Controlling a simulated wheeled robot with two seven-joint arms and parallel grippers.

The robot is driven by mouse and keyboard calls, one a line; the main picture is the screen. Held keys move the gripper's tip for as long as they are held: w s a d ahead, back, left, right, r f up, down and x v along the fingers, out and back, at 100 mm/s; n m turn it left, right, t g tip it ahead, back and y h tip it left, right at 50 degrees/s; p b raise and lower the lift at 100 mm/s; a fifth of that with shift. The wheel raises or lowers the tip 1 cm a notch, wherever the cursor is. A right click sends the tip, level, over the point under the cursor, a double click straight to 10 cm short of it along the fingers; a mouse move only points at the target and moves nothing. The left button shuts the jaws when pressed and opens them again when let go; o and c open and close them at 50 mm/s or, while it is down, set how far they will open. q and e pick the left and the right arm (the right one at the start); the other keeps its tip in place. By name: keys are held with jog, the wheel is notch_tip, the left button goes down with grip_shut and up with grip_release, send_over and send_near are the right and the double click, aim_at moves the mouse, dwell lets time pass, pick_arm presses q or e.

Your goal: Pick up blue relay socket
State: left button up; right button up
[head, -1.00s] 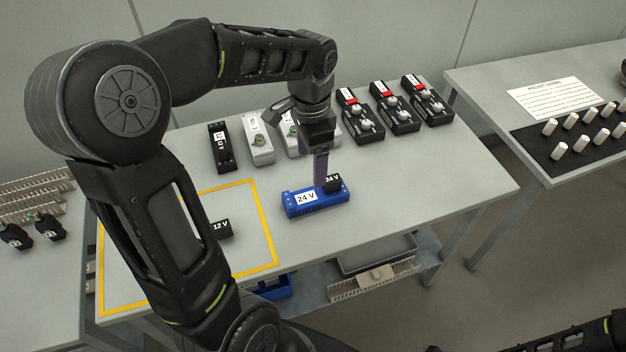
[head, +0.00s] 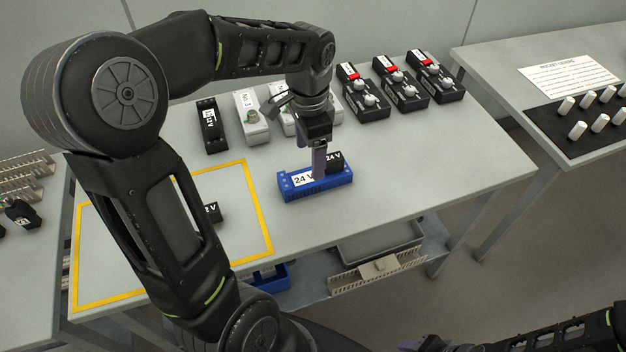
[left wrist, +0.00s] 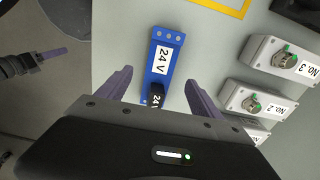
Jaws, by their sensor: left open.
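The blue relay socket (head: 340,184) carries a white "24 V" label and lies flat on the grey table. A black "24 V" relay (head: 335,158) sits on its right end. My left gripper (head: 319,174) points down over the socket. In the left wrist view its two purple fingers are open, one on each side of the socket (left wrist: 156,78), with a gap to both. My right gripper (head: 412,344) is partly visible at the bottom edge of the head view; its jaws are unclear.
A yellow-outlined area (head: 262,222) with a black relay (head: 213,212) lies left of the socket. White boxes (head: 252,118) and black units with red parts (head: 404,90) line the table's back. A second table (head: 500,60) stands right.

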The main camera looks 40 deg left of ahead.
aim_at(310, 176)
pick_arm(q)
jog(key=shift+f, duration=1.3)
jog(key=shift+f, duration=0.1)
notch_tip(310, 176, down, 5)
jog(key=shift+w+f, duration=0.1)
jog(key=shift+c, duration=0.4)
jog(key=c, duration=1.4)
jog(key=shift+r, duration=0.2)
notch_tip(310, 176, up, 10)
jog(key=shift+f, duration=0.1)
